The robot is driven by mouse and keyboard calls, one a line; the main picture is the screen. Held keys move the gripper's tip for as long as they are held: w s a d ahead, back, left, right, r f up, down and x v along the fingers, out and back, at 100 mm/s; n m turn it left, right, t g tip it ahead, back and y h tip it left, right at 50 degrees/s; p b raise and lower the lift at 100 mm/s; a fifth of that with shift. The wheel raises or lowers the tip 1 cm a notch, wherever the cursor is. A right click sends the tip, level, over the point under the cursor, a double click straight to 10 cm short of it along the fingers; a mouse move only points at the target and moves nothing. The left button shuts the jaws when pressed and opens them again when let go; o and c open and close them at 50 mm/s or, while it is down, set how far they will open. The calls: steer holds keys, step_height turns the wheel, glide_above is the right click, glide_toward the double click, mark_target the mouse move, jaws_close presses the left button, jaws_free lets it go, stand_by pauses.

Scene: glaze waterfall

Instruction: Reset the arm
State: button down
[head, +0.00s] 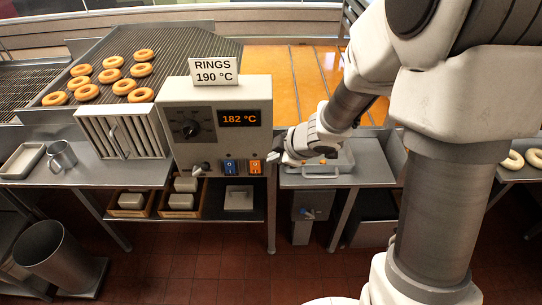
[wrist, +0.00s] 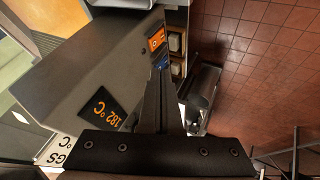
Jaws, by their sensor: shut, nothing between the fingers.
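My gripper (head: 274,157) is at the right edge of the control box (head: 196,152), close to its orange switch (head: 254,167). In the wrist view my gripper (wrist: 158,72) is shut and empty, with its fingers together in front of the box. I cannot tell whether it touches the box. My arm reaches in from the right. The box has a dial (head: 188,128), a blue switch (head: 230,167) and a display (head: 240,118) reading 182 °C. The display also shows in the wrist view (wrist: 101,108). A sign (head: 214,72) on top reads RINGS 190 °C.
Golden rings (head: 111,62) lie on the wire conveyor (head: 190,48) at the left. A steel counter (head: 370,170) with a shallow tray (head: 314,171) is under my arm. A metal bin (head: 58,258) stands at the lower left.

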stand_by(0.4)
steer(key=s+d+r+m+t+h, duration=0.35)
steer(key=d+r+m+h, duration=0.25)
steer(key=d+r+m, duration=0.5)
steer(key=s+r+m+g, duration=0.2)
steer(key=s+r, duration=0.1)
steer(key=s, duration=0.6)
steer(key=s+r+m+g+y, duration=0.1)
steer(key=s+r+m+g, duration=0.1)
steer(key=s, duration=0.8)
step_height(320, 180, up, 2)
steer(key=shift+a+r+m, duration=0.1)
steer(key=shift+a+m, duration=0.1)
steer(key=shift+m, duration=0.4)
